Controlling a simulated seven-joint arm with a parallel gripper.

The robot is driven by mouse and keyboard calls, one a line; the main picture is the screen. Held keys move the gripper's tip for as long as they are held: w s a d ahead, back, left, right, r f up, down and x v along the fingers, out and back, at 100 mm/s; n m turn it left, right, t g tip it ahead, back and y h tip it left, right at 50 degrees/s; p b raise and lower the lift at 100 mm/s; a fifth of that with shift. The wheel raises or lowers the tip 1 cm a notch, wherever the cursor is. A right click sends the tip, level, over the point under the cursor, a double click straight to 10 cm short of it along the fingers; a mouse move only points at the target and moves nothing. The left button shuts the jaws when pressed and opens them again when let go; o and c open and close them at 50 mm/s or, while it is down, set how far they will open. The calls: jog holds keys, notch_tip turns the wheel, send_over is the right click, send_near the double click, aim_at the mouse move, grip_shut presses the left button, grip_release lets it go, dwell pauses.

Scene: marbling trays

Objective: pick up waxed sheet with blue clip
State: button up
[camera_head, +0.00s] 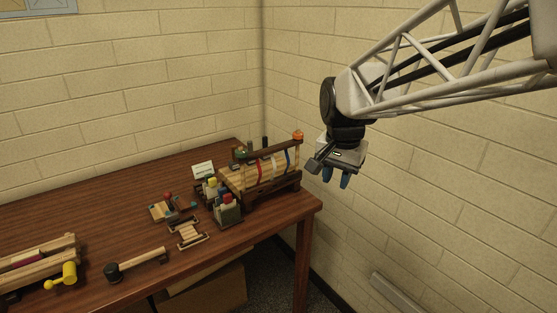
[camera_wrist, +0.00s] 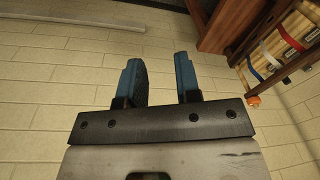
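A wooden rack (camera_head: 287,188) at the table's far right corner bears pale cream sheets, with a red, a white and a blue band across them. The sheet with the blue clip (camera_head: 289,159) is at the right end of the row, near an orange knob. In the wrist view its blue band (camera_wrist: 255,70) shows at the upper right, nearest the knob. Whether the sheets are rolled or draped is hard to tell. My gripper (camera_head: 336,176) has blue fingers and hangs right of the rack, apart from it. In the wrist view my gripper (camera_wrist: 160,75) is open and empty.
Small bottles with coloured caps (camera_head: 227,208) stand in front of the rack, beside a white card (camera_head: 203,170). Brick walls close off the back and right.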

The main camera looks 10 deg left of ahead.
jog(key=w+a+f+m, duration=0.1)
jog(key=w+a+f, duration=0.1)
jog(key=w+a, duration=0.45)
jog(key=w+a+f+m, duration=0.15)
jog(key=w+a, duration=0.25)
jog(key=a, duration=0.5)
jog(key=m+g, duration=0.1)
jog(key=m, duration=0.1)
send_over(221, 189)
jog(key=shift+s+a+f, duration=0.1)
jog(key=shift+f, duration=2.25)
jog(key=shift+s+a+f, duration=0.1)
jog(key=shift+f, duration=2.25)
jog(key=shift+f, duration=0.1)
jog(key=shift+d+f, duration=0.1)
jog(key=shift+f, duration=1.15)
jog(key=shift+w+f, duration=0.15)
jog(key=shift+f, duration=1.15)
jog(key=shift+w+f, duration=0.1)
jog(key=shift+f, duration=1.15)
jog(key=shift+c, duration=0.2)
